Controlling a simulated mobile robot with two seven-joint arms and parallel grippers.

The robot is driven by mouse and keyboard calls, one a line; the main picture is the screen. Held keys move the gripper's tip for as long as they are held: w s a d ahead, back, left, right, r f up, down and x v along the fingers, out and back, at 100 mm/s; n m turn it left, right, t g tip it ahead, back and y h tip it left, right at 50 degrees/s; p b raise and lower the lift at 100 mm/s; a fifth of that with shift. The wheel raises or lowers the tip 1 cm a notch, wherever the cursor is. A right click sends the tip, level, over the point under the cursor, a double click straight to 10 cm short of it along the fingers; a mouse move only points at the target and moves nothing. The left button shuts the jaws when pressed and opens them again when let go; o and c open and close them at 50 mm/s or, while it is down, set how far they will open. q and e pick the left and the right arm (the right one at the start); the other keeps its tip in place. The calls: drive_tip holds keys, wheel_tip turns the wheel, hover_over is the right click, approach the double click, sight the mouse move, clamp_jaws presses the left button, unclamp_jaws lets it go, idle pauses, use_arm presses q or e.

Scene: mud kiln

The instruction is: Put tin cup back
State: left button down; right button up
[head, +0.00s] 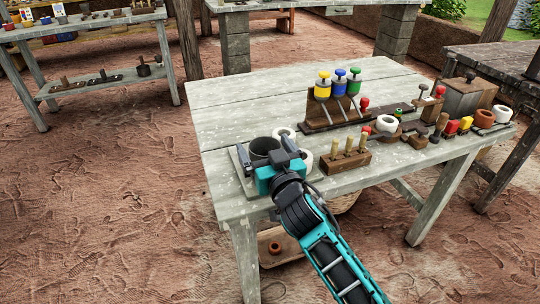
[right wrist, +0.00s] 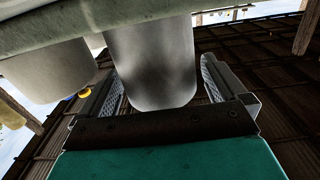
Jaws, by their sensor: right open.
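The tin cup (head: 264,146) is a grey, open-topped cylinder with a dark inside, near the front left corner of the wooden table. My right gripper (head: 269,158) is open, with one finger on each side of the cup. In the right wrist view the plain grey wall of the cup (right wrist: 150,65) stands between the spread fingers of the gripper (right wrist: 162,88). I cannot tell whether either finger touches it. My left gripper is not in view.
White round items (head: 284,132) stand close behind and beside the cup. A wooden block with upright handles (head: 345,157) is to the right. A rack with yellow, blue and green-topped tools (head: 322,121) stands behind. The table's back left (head: 232,100) is clear.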

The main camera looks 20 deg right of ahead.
drive_tip(key=s, duration=1.2)
drive_tip(key=s+f+n+g+y, duration=0.1)
drive_tip(key=s+f+g, duration=0.2)
drive_tip(key=f, duration=0.6)
drive_tip(key=shift+s+f+g+p, duration=0.3)
drive_tip(key=shift+s+g+p, duration=0.1)
drive_tip(key=shift+s, duration=0.35)
drive_tip(key=s+f+g, duration=0.1)
drive_tip(key=s+f, duration=0.1)
drive_tip(key=s+f+n+g+y, duration=0.1)
drive_tip(key=s+f, duration=0.1)
drive_tip(key=s+a+f+g, duration=0.1)
drive_tip(key=s+f, duration=0.1)
drive_tip(key=f, duration=0.1)
drive_tip(key=shift+f, duration=0.1)
drive_tip(key=shift+w+n+y, duration=0.1)
drive_tip(key=shift+n+y, duration=0.2)
